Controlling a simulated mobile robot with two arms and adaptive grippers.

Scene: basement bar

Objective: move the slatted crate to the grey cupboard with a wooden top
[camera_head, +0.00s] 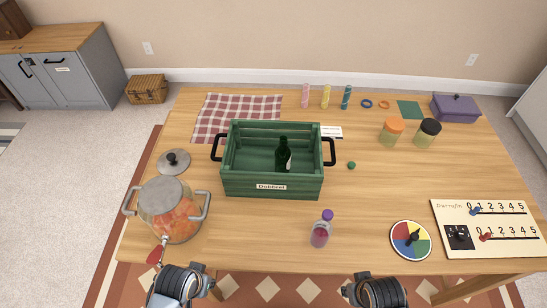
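The green slatted crate (272,185) stands on the wooden table, with a dark bottle (283,155) upright inside it. It has a black handle at each end and a label on its front. The grey cupboard with a wooden top (60,38) stands at the far left against the wall, away from the table. My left gripper (197,283) is at the table's front edge, below and left of the crate. My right gripper (362,290) is at the front edge, below and right of it. Both are apart from the crate; their fingertips are too unclear to judge.
A pot of orange food (170,208) stands left of the crate, its lid (173,161) behind it. A small purple-capped bottle (320,230) stands in front. A checked cloth (215,112) lies behind. A wicker basket (147,88) sits on the floor beside the cupboard.

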